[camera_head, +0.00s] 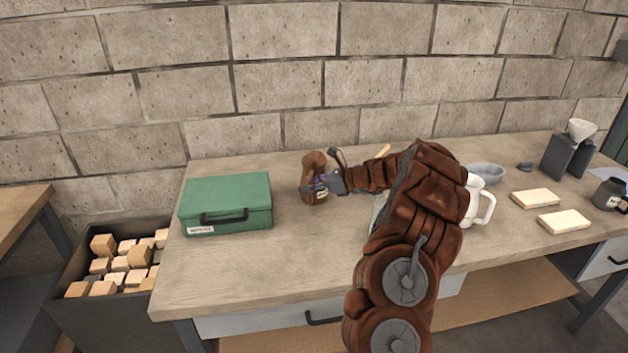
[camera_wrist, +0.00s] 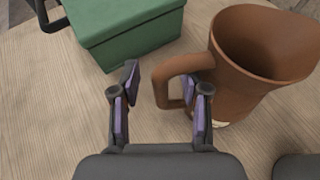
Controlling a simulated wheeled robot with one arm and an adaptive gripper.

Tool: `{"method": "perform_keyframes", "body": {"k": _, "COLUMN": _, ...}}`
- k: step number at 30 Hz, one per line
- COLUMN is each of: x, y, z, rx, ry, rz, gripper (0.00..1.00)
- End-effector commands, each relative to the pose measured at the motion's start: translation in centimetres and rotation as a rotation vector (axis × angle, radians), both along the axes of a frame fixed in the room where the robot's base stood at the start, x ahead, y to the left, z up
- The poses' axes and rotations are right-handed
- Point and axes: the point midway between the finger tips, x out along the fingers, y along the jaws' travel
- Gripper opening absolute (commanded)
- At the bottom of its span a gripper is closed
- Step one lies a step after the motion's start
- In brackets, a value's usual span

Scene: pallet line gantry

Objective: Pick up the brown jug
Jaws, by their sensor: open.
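The brown jug (camera_head: 313,163) stands upright on the workbench in front of the block wall, right of the green case. In the wrist view the jug (camera_wrist: 258,65) fills the right side, its open top showing and its handle (camera_wrist: 163,88) pointing left. My gripper (camera_head: 322,183) is at the jug in the head view and covers part of it. In the wrist view my gripper (camera_wrist: 160,85) is open, with the handle's outer part between the fingers. The right finger overlaps the handle's opening; whether it is inside the loop or touches the jug I cannot tell.
The green case (camera_head: 228,200) lies left of the jug and also shows in the wrist view (camera_wrist: 130,30). A white jug (camera_head: 477,200), a grey bowl (camera_head: 487,172) and pale blocks (camera_head: 536,198) are to the right. Bare bench (camera_head: 270,270) lies in front.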

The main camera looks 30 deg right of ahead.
Motion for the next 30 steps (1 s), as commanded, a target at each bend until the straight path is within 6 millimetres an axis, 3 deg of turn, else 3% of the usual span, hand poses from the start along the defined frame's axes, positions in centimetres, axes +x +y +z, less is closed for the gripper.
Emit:
{"method": "perform_keyframes", "body": {"k": 7, "x": 0.08, "y": 0.06, "z": -0.08, "rx": 0.000, "ry": 0.000, "rz": 0.000, "gripper": 0.44}}
{"method": "perform_keyframes", "body": {"k": 20, "x": 0.06, "y": 0.03, "z": -0.10, "rx": -0.001, "ry": 0.001, "rz": 0.000, "gripper": 0.00}}
{"method": "perform_keyframes", "body": {"k": 30, "x": 0.05, "y": 0.02, "z": -0.10, "rx": -0.001, "ry": 0.001, "rz": 0.000, "gripper": 0.00}}
